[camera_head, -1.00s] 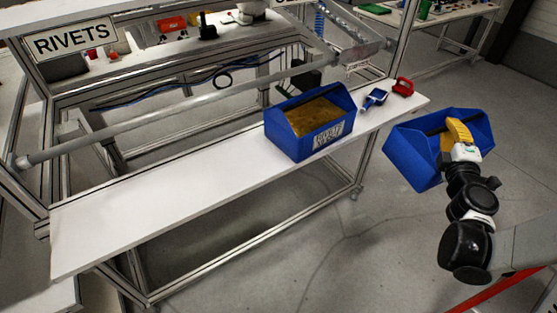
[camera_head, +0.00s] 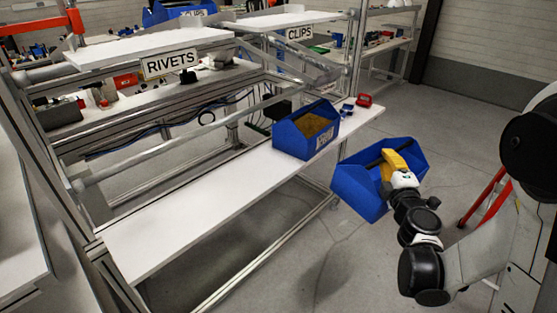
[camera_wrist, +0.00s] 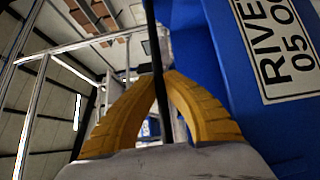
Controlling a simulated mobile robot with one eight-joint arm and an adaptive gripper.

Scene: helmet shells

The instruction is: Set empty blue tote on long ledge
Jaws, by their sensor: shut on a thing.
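A blue tote (camera_head: 357,188) hangs in my gripper (camera_head: 390,157) at the right of the head view, out past the ledge's right-hand side and above the floor. The yellow fingers are shut on a thin dark bar or edge of it. In the wrist view the fingers (camera_wrist: 164,78) pinch this dark strip, with the tote's blue wall (camera_wrist: 215,70) and a white "RIVE" label at right. The tote is tilted; its inside is partly hidden by the fingers. The long ledge (camera_head: 190,216) is a white shelf running from lower left to upper right.
Another blue tote (camera_head: 286,142) with brown contents stands towards the ledge's far end. A red item (camera_head: 364,100) and a small blue item (camera_head: 346,109) lie beyond it. The ledge's near left stretch is bare. Metal frame bars and a "RIVETS" sign (camera_head: 170,63) stand behind.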

